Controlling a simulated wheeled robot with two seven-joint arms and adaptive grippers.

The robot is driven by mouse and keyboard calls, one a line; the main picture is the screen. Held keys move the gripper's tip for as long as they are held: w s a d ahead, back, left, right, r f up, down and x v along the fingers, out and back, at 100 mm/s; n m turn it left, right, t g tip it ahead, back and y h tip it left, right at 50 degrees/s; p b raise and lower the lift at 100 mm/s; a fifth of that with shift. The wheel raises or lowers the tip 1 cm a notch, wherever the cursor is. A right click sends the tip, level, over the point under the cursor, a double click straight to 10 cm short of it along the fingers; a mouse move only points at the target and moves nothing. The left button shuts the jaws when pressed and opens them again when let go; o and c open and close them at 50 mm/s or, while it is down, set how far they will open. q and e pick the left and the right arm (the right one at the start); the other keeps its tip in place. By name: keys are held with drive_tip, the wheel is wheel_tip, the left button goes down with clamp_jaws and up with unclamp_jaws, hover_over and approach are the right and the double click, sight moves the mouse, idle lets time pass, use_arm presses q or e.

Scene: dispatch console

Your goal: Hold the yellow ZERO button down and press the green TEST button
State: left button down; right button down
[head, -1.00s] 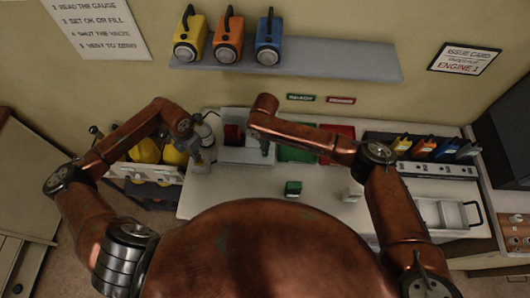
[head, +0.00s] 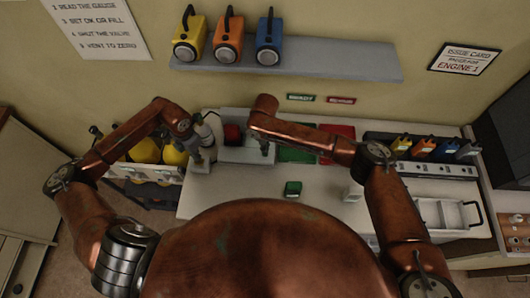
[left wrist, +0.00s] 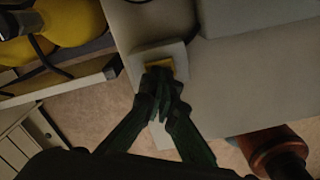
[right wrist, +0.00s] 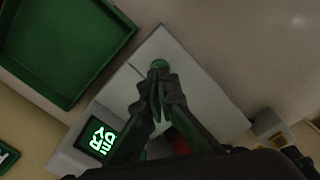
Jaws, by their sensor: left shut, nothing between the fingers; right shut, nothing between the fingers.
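The yellow ZERO button (left wrist: 160,65) sits in a pale square housing in the left wrist view. My left gripper (left wrist: 161,78) is shut and empty, its fingertips over the button and hiding part of it. I cannot tell how far the button is pressed. The green TEST button (right wrist: 159,64) is on a pale grey box (right wrist: 190,75) in the right wrist view. My right gripper (right wrist: 158,76) is shut and empty, its tips right at the button's edge; contact is unclear. In the head view, the left gripper (head: 197,158) and right gripper (head: 265,150) are over the desk's back left.
A lit green display (right wrist: 103,140) shows beside the box. Green tray (head: 297,155) and red tray (head: 338,132) lie behind a small green block (head: 293,188) and a white block (head: 353,193). Yellow rounded things (head: 145,150) stand left of the desk (head: 240,192).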

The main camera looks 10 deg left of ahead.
use_arm(q)
drive_tip(key=shift+f, duration=1.1)
idle(0.9)
use_arm(e)
drive_tip(key=shift+f, duration=1.05)
idle(0.5)
drive_tip(key=shift+r, duration=0.1)
idle(0.4)
drive_tip(key=shift+r, duration=3.45)
